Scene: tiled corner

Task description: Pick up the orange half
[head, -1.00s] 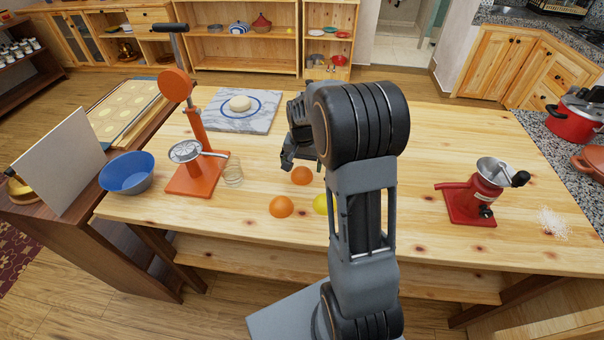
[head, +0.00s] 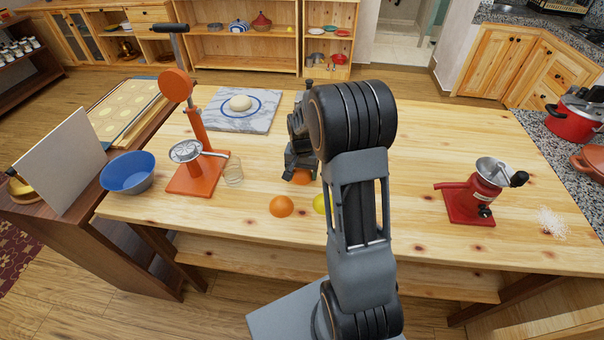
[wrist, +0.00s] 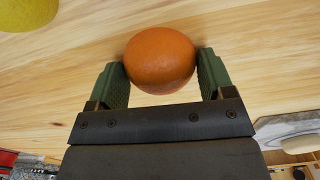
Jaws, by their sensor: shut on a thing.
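One orange piece (head: 301,178) is on the wooden table (head: 430,220), partly hidden behind my gripper in the head view. In the wrist view the same orange piece (wrist: 160,58) sits between the two green finger pads of my gripper (wrist: 162,75). My gripper (head: 300,172) is shut on it, at table height. A second orange piece (head: 282,206) lies on the table nearer the front, apart from my gripper. I cannot tell from these views which side of the held piece is cut.
A yellow fruit (head: 320,204) lies partly behind my arm; it also shows in the wrist view (wrist: 25,12). A glass (head: 233,171), an orange press (head: 196,150) and a blue bowl (head: 127,173) stand left. A red grinder (head: 478,195) stands right. A marble board (head: 225,118) lies behind.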

